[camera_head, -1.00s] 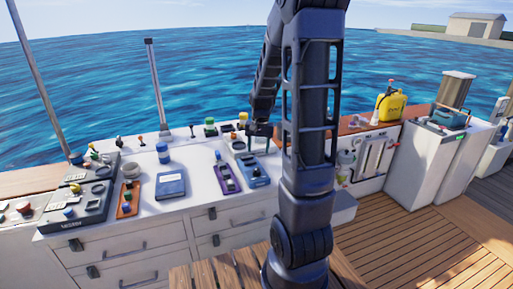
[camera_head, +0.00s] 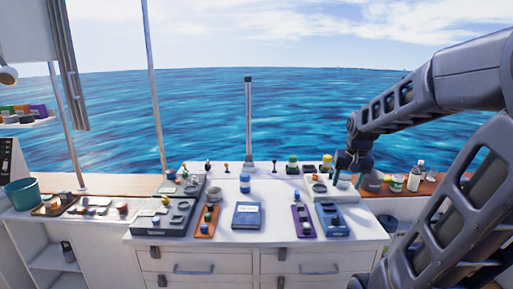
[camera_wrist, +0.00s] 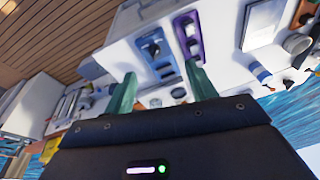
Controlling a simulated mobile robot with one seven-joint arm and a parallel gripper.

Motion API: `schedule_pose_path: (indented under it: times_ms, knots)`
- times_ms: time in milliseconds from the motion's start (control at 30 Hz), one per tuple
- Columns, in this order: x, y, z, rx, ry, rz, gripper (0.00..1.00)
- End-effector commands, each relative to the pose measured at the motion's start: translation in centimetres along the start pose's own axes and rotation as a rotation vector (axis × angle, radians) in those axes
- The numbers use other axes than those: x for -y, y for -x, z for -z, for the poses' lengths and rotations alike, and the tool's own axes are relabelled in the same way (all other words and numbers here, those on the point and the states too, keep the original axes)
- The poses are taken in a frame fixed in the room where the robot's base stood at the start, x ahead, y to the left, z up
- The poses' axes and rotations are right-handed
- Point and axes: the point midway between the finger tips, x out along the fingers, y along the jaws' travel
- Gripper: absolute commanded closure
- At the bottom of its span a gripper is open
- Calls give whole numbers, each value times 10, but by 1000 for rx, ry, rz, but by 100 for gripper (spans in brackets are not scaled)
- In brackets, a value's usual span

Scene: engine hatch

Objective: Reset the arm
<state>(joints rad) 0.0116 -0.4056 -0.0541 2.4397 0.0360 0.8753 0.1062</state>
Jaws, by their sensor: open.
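My gripper (camera_head: 348,180) hangs from my arm on the right of the head view, over the far end of the blue device (camera_head: 332,217) on the white counter. In the wrist view my gripper (camera_wrist: 163,88) shows two green fingers spread apart with nothing held between them. The blue device (camera_wrist: 158,58) and the purple tray (camera_wrist: 187,38) lie beyond the fingertips. Whether the fingertips touch anything is hard to tell, but they appear above the counter.
The white counter (camera_head: 270,240) also holds a blue box (camera_head: 248,215), an orange tray (camera_head: 207,221), a grey device (camera_head: 163,218) and the purple tray (camera_head: 303,220). Several small bottles and knobs stand along the back. A thin post (camera_head: 248,125) rises behind. Open air lies above the counter.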

Motion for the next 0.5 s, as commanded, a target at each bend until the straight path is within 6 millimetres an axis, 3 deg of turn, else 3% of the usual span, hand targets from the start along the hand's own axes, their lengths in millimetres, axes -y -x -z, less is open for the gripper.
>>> schedule_pose_path:
  times_ms: [233,500]
  knots:
    - [4,37,-42,-83,93,-1,44]
    - [4,60,-80,-151,174,-14,44]
